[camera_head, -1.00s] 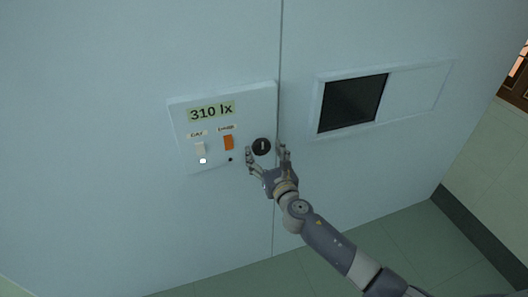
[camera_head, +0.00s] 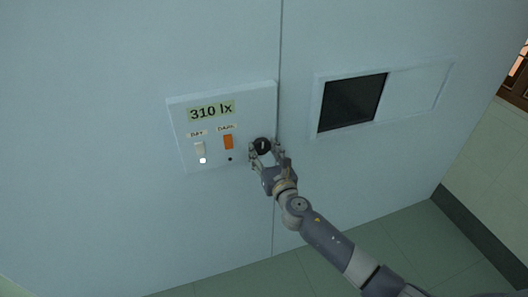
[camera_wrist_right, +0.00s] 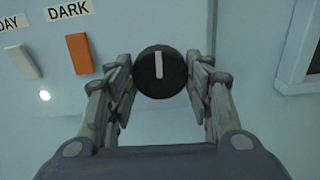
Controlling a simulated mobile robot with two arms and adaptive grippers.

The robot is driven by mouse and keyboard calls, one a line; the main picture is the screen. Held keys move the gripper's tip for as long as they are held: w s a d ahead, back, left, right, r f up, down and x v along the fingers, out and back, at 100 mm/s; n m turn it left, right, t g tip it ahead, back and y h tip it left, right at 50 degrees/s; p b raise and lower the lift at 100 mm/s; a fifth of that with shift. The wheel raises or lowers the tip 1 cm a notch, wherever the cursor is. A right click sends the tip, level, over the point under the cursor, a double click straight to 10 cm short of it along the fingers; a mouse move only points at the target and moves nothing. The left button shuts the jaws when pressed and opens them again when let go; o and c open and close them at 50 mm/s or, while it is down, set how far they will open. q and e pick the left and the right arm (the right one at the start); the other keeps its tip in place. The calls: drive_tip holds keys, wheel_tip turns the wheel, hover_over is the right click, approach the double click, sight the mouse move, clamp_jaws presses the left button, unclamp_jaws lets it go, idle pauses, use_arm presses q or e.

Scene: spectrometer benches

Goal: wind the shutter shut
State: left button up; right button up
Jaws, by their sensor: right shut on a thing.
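A round black knob (camera_head: 262,145) with a white pointer line sits at the lower right of a pale wall panel (camera_head: 255,101). In the right wrist view the knob (camera_wrist_right: 161,72) shows between my fingers, its line near vertical. My right gripper (camera_head: 266,153) is shut on the knob, a finger on each side. It also shows in the right wrist view (camera_wrist_right: 160,95). The shutter (camera_head: 416,89) is a pale slab over the right part of a framed window. The dark opening (camera_head: 352,102) fills the left part, uncovered. My left gripper is not in view.
The panel's display (camera_head: 211,111) reads 310 lx. Below it are a white DAY switch (camera_head: 200,149) and an orange DARK switch (camera_head: 228,142), with a lit white lamp (camera_head: 203,160) under DAY. The wall around is bare; green floor lies below.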

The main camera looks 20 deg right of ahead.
drive_tip(key=m+b, duration=0.1)
drive_tip(key=m, duration=0.3)
drive_tip(key=shift+m, duration=0.3)
drive_tip(key=m, duration=0.4)
drive_tip(key=shift+b, duration=0.4)
drive_tip(key=m, duration=0.9)
drive_tip(key=shift+m, duration=0.3)
drive_tip(key=m, duration=0.4)
drive_tip(key=m+p, duration=0.1)
drive_tip(key=m, duration=0.3)
drive_tip(key=m+p, duration=0.1)
drive_tip(key=m, duration=0.3)
drive_tip(key=shift+r+m, duration=0.1)
drive_tip(key=shift+m, duration=0.2)
drive_tip(key=m+p, duration=0.1)
drive_tip(key=m, duration=0.3)
drive_tip(key=shift+m+p, duration=0.3)
drive_tip(key=shift+p, duration=0.05)
